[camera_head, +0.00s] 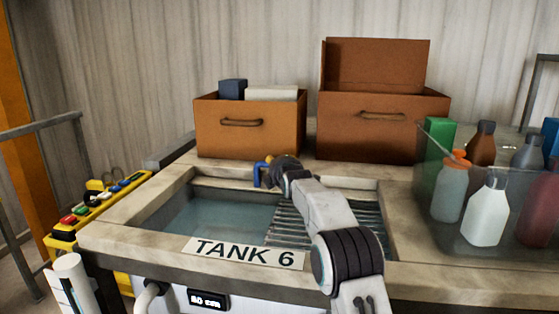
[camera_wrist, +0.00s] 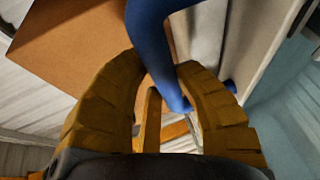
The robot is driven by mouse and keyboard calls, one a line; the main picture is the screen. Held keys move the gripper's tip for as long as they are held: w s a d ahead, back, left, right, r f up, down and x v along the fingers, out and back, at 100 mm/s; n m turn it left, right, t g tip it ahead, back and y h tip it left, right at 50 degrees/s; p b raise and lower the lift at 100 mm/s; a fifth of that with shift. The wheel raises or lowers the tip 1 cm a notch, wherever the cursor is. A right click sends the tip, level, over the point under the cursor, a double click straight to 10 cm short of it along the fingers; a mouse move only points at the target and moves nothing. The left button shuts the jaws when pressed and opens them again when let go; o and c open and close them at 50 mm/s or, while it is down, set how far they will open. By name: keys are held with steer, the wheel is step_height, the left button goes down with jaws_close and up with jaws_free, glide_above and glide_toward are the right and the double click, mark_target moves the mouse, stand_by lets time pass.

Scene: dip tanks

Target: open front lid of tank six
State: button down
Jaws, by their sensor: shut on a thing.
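Tank 6 (camera_head: 130,228) stands in front of me with its name plate (camera_head: 245,252) on the front rim. Its opening shows blue-green water (camera_head: 222,220) on the left and a slatted metal rack (camera_head: 312,228) on the right, partly behind my arm. My gripper (camera_head: 266,172) is over the far side of the opening. A blue handle (camera_head: 257,176) shows at its fingers. In the wrist view, my yellow fingers (camera_wrist: 162,78) are shut around this curved blue handle (camera_wrist: 152,40). A pale panel or rim (camera_wrist: 222,35) lies beside it. I cannot tell the lid's edges.
A brown box (camera_head: 222,142) holding blue and white items and a larger open brown box (camera_head: 365,142) stand behind the opening. A clear bin (camera_head: 430,190) of bottles stands right. A yellow button panel (camera_head: 98,208) and grey rail (camera_head: 40,124) are left.

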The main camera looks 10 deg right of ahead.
steer(key=c, duration=0.9)
jaws_free()
steer(key=shift+s+r, duration=0.35)
steer(key=shift+s, duration=1.65)
steer(key=shift+s+r, duration=0.3)
steer(key=shift+s, duration=1.65)
steer(key=shift+s+r, duration=0.35)
steer(key=shift+s, duration=1.65)
